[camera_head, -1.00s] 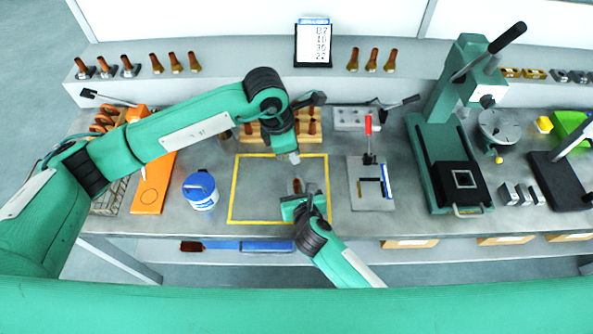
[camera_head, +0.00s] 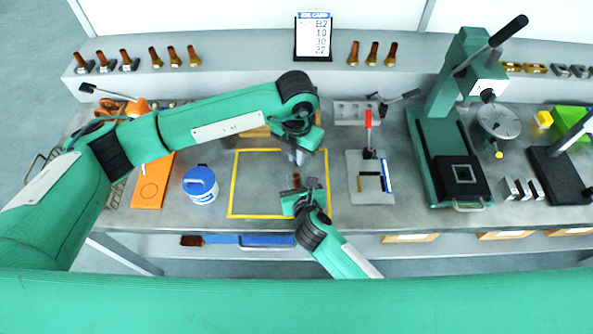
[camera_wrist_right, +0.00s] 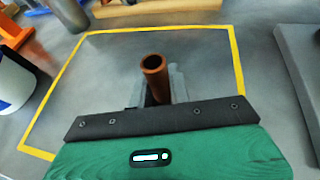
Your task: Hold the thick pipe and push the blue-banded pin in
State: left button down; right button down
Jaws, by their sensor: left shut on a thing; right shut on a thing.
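The thick pipe is a brown copper-coloured tube (camera_head: 296,179), standing roughly upright inside the yellow square. In the right wrist view the pipe (camera_wrist_right: 154,75) shows its open top end, with its lower part hidden by the gripper. My right gripper (camera_head: 299,193) is shut on it from the front. My left gripper (camera_head: 299,155) hangs above and just behind the pipe, pointing down and shut. What it holds is too small to make out, and no blue band shows. The left gripper is outside the right wrist view.
The yellow square (camera_head: 231,190) is otherwise clear. A blue-lidded white tub (camera_head: 201,187) stands to its left, beside an orange board (camera_head: 152,182). A grey plate with a red-handled clamp (camera_head: 368,150) and a green press (camera_head: 440,150) stand right. Wooden block behind is mostly hidden.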

pick_arm(q)
notch_tip(320, 180, down, 7)
jog(key=shift+r, duration=0.1)
jog(key=shift+a, duration=0.1)
